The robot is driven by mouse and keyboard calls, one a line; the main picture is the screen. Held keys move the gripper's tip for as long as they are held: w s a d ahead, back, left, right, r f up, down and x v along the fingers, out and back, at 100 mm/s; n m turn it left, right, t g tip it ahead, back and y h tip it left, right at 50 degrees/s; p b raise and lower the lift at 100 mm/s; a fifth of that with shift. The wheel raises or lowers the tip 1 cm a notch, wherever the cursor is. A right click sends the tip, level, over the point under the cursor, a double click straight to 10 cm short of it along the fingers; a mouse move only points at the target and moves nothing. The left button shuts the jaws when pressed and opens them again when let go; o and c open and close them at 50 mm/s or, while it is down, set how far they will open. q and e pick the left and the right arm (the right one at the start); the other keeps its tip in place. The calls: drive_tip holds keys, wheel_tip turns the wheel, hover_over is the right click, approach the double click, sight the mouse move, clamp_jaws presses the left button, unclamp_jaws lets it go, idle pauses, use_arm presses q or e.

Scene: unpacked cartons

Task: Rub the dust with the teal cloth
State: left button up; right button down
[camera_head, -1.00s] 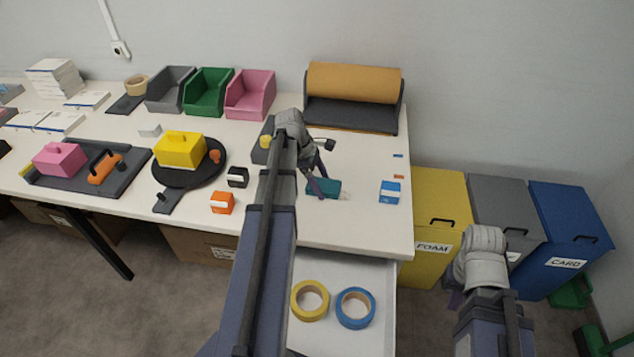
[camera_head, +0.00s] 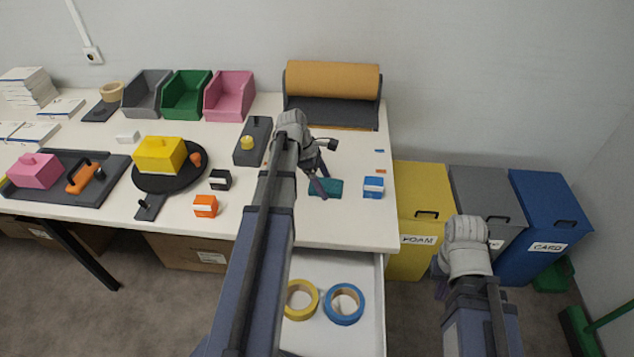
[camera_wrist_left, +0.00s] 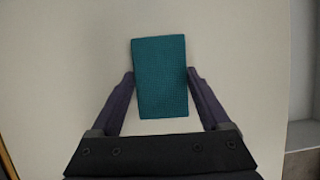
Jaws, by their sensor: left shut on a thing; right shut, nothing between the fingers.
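The teal cloth (camera_head: 328,188) lies near the front right of the white table (camera_head: 350,220). In the left wrist view the teal cloth (camera_wrist_left: 160,85) is a flat, dark teal, slightly tilted rectangle. My left gripper (camera_head: 318,184) is shut on it, one purple finger at each long side; its fingers also show in the left wrist view (camera_wrist_left: 161,78). The cloth is at or just above the tabletop; I cannot tell contact. I make out no dust beside it, and what is under it is hidden. My right gripper (camera_head: 438,266), partly hidden by its wrist, is off the table, before the bins.
A grey block with a yellow knob (camera_head: 252,140) is to the left, and a brown paper roll (camera_head: 332,78) behind. An open drawer (camera_head: 330,265) with two tape rolls juts out below.

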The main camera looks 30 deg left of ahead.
sight(339, 185)
use_arm(q)
drive_tip(key=shift+w+d, duration=0.1)
drive_tip(key=shift+d, duration=0.2)
drive_tip(key=shift+w+d, duration=0.4)
drive_tip(key=shift+d, duration=0.45)
drive_tip(key=shift+w+d, duration=0.4)
drive_tip(key=shift+d, duration=0.4)
wheel_tip(339, 185, up, 6)
drive_tip(key=p, duration=0.6)
drive_tip(key=shift+a, duration=0.1)
wheel_tip(339, 185, up, 3)
drive_tip(key=p, duration=0.3)
drive_tip(key=shift+r, duration=0.1)
